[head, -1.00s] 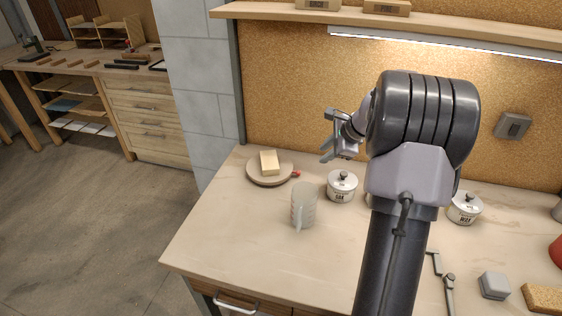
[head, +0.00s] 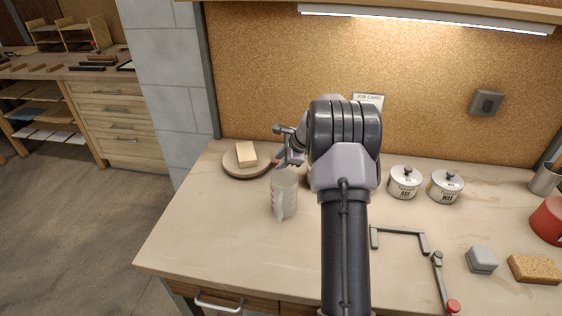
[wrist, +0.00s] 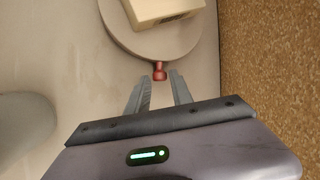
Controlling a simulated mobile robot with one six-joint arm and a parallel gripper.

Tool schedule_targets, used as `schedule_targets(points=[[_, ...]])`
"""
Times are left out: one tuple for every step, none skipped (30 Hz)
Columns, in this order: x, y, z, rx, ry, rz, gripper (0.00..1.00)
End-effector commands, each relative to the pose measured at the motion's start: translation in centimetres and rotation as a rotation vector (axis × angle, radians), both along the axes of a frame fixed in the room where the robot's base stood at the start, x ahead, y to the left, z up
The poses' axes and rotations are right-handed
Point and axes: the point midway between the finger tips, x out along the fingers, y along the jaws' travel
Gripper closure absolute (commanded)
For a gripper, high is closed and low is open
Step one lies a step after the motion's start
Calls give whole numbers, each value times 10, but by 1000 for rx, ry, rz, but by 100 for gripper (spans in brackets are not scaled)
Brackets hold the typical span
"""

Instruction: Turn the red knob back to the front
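A round turntable (head: 232,173) with a pale block (head: 246,154) on it stands at the back left of the bench. Its small red knob (wrist: 159,70) sticks out from the rim; in the head view it is on the rim's right side, beside my gripper (head: 287,150). In the wrist view my gripper (wrist: 160,80) is open, one finger on each side of the knob, which sits between or just beyond the fingertips. Contact cannot be told.
Two lidded pots (head: 404,184) (head: 445,187), a grey block (head: 481,260), a sponge (head: 534,269) and a red-ended crank (head: 445,285) lie to the right. The front left of the bench is clear.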

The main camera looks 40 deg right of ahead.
Motion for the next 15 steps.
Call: schedule_targets(points=[[0,0,0,0,0,0,77],[0,0,0,0,0,0,83],[0,0,0,0,0,0,90],[0,0,0,0,0,0,96],[0,0,0,0,0,0,100],[0,0,0,0,0,0,100],[0,0,0,0,0,0,100],[0,0,0,0,0,0,100],[0,0,0,0,1,0,100],[0,0,0,0,1,0,100],[0,0,0,0,1,0,100],[0,0,0,0,1,1,100],[0,0,0,0,1,1,100],[0,0,0,0,1,1,100],[0,0,0,0,1,1,100]])
